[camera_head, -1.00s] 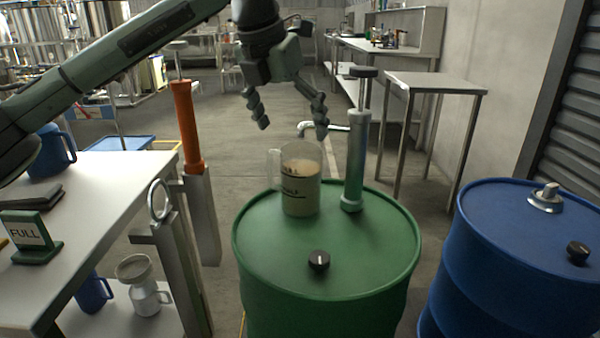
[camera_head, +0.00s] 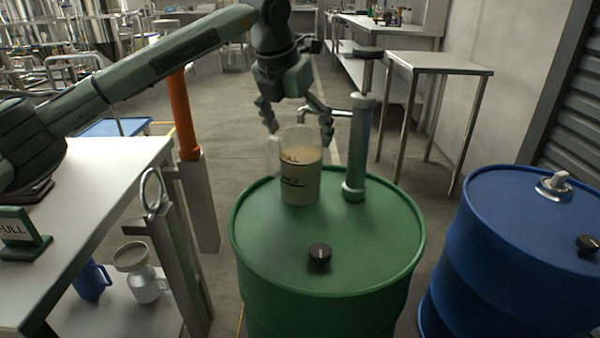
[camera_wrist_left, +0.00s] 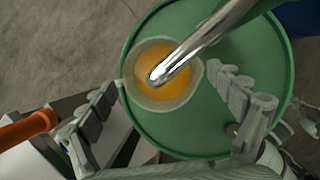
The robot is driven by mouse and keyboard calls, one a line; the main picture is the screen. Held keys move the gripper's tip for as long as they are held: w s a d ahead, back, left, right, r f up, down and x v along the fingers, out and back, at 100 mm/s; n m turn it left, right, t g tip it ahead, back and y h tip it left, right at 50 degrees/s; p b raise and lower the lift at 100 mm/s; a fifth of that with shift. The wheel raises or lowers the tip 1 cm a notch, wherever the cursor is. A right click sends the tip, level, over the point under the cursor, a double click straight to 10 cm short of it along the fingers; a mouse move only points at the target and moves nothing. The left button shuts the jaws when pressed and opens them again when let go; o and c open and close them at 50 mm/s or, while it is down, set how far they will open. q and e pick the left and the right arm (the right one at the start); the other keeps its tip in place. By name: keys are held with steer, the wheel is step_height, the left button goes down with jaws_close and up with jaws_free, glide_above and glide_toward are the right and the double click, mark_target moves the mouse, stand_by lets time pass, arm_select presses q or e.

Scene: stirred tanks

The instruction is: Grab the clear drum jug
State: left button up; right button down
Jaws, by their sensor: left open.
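The clear drum jug (camera_head: 301,180) stands upright on top of the green drum (camera_head: 270,246), filled with a tan liquid, with its handle to the left. In the left wrist view, the jug (camera_wrist_left: 160,96) is seen from above as a round rim with orange-tan liquid, partly hidden by a metal spout. My left gripper (camera_head: 298,128) is open above the jug, its fingers spread to either side of the rim. My right gripper is not in view.
A pump (camera_head: 358,150) with a curved spout (camera_wrist_left: 205,38) rises from the drum just right of the jug. A black cap (camera_head: 319,255) sits nearer. A blue drum (camera_head: 500,250) stands right. A white table (camera_head: 90,220) and an orange-handled pump (camera_head: 184,115) are left.

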arm_select(q)
steer(key=c, duration=1.8)
steer(key=shift+r, duration=0.1)
steer(key=shift+c, duration=0.8)
steer(key=shift+r, duration=0.1)
